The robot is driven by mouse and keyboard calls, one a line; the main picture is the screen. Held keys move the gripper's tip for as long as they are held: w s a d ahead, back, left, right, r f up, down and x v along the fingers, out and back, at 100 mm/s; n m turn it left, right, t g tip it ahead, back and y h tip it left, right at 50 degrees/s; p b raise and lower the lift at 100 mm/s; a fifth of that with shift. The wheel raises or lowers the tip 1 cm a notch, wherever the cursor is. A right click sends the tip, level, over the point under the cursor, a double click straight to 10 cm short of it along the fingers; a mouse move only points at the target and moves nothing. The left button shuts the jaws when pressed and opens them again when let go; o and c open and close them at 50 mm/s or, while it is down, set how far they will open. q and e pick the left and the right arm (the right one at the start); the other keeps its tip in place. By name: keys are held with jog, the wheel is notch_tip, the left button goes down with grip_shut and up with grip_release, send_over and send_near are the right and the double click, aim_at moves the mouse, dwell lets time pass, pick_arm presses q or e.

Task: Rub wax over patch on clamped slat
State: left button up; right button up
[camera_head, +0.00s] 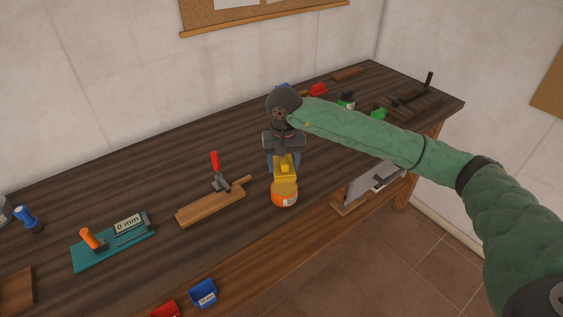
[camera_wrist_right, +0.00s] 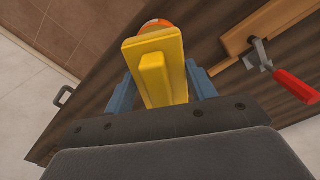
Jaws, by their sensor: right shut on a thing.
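My right gripper (camera_head: 283,160) is shut on a yellow block-shaped applicator (camera_head: 284,168), its blue fingers on either side. The yellow applicator (camera_wrist_right: 163,70) also shows between the fingers in the right wrist view. It is over an orange tin (camera_head: 285,198) with a pale tan top; I cannot tell whether they touch. The tin (camera_wrist_right: 156,25) is partly hidden behind the applicator in the wrist view. The wooden slat (camera_head: 205,209) lies left of the tin under a clamp with a red handle (camera_head: 215,161). I cannot make out the patch. My left gripper is out of view.
A teal gauge tool (camera_head: 105,250) marked "0 mm" lies left of the slat. A blue box (camera_head: 203,293) and a red box (camera_head: 165,310) are at the front. Several small tools lie at the back right. Dark bench top (camera_head: 150,190) is bare behind the slat.

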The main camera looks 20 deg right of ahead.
aim_at(285, 174)
jog(key=shift+s+r, duration=0.2)
jog(key=shift+s, duration=0.2)
jog(key=shift+w+f, duration=0.2)
jog(key=shift+f, duration=0.35)
jog(key=shift+w+f, duration=0.15)
jog(key=shift+f, duration=0.35)
jog(key=shift+s+f+p, duration=0.15)
jog(key=shift+f+p, duration=0.05)
jog(key=shift+f, duration=0.3)
jog(key=shift+s+f+p, duration=0.15)
jog(key=shift+f+p, duration=0.05)
jog(key=shift+f, duration=0.3)
jog(key=shift+w+f, duration=0.15)
jog(key=shift+f, duration=0.5)
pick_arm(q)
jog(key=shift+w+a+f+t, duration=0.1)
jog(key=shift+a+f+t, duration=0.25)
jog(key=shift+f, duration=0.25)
pick_arm(e)
jog(key=shift+f, duration=0.35)
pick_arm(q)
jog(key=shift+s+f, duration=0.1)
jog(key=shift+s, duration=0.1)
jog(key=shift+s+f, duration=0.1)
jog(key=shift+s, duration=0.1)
pick_arm(e)
jog(key=shift+f, duration=0.1)
